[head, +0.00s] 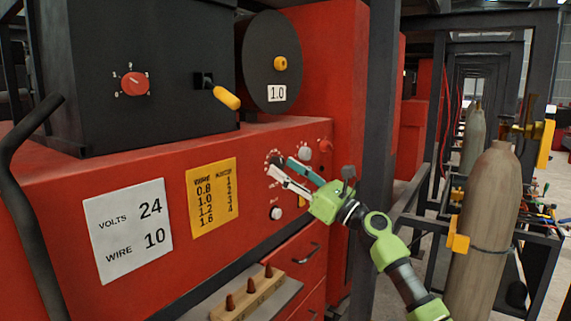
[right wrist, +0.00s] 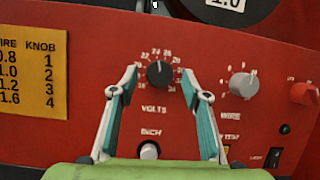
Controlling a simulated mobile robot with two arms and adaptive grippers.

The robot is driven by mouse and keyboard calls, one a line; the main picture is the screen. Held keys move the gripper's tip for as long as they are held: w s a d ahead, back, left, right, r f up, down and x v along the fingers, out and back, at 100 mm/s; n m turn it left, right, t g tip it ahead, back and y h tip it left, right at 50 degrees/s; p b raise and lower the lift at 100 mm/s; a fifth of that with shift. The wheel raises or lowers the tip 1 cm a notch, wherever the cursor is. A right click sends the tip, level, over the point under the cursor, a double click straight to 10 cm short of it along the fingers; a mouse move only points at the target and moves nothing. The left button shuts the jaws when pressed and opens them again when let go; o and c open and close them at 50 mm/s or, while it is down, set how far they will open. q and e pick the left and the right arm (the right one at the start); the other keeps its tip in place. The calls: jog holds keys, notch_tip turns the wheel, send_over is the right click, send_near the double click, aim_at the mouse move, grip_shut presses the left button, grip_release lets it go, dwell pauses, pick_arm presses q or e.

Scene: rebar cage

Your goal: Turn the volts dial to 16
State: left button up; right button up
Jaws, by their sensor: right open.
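The volts dial (right wrist: 160,73) is a black knob on the red panel, with a ring of white numbers around it and VOLTS printed below. Its pointer appears to be near the top of the scale; the exact number is too small to read surely. My right gripper (right wrist: 158,82) is open, with one fingertip to each side of the dial. I cannot tell whether they touch it. In the head view my right gripper (head: 278,166) reaches the panel from the right, and its fingers partly hide the dial. My left gripper is not in view.
A grey wire knob (right wrist: 242,85), a red knob (right wrist: 304,93) and a white inch button (right wrist: 149,151) are near the dial. A white card (head: 128,230) reads VOLTS 24, WIRE 10. A dark post (head: 377,130) stands beside my right arm. Gas cylinders (head: 487,230) stand at right.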

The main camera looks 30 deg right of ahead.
jog(key=shift+w+a+r, duration=0.15)
jog(key=shift+w, duration=0.15)
jog(key=shift+c, duration=0.3)
jog(key=c, duration=1)
jog(key=shift+c, duration=0.2)
